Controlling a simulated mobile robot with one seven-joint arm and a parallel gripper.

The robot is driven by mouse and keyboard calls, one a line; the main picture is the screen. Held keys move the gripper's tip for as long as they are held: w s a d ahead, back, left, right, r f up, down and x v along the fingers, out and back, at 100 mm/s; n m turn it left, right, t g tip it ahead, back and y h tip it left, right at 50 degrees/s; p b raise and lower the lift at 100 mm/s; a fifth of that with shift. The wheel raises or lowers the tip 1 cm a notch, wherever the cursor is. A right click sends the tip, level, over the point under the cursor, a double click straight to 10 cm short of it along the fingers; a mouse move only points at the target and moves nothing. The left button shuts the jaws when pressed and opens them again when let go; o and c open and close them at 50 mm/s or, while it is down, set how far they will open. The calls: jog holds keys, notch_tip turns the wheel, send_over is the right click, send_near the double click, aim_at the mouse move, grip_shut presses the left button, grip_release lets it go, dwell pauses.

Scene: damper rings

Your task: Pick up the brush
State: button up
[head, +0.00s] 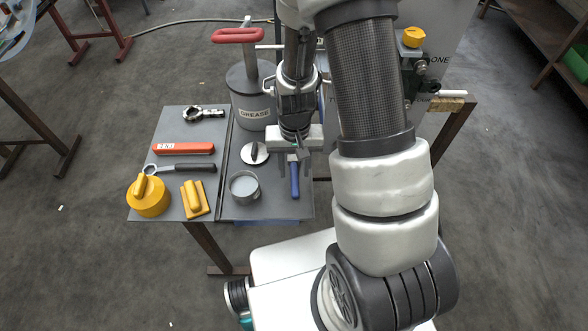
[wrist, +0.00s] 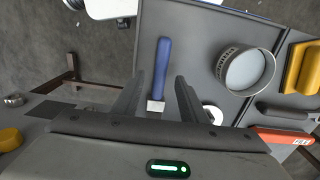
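The brush (head: 295,180) has a blue handle and lies near the right edge of the grey tabletop, below my gripper (head: 296,162) in the head view. In the wrist view the brush (wrist: 162,65) runs lengthwise between the two dark fingers of my gripper (wrist: 160,76). Its pale end shows between the fingers, and the far part of the brush is hidden behind my gripper. The fingers are spread apart, with a gap on both sides of the brush. I cannot tell how high the fingertips are above it.
A metal cup (head: 244,187) stands just left of the brush. A round lid (head: 255,152) and the grease pot (head: 253,95) are behind it.

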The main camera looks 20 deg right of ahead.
notch_tip(320, 180, down, 2)
jog(key=shift+f, duration=0.25)
grip_shut()
jog(key=shift+r, duration=0.1)
notch_tip(320, 180, up, 28)
jog(key=p, duration=0.2)
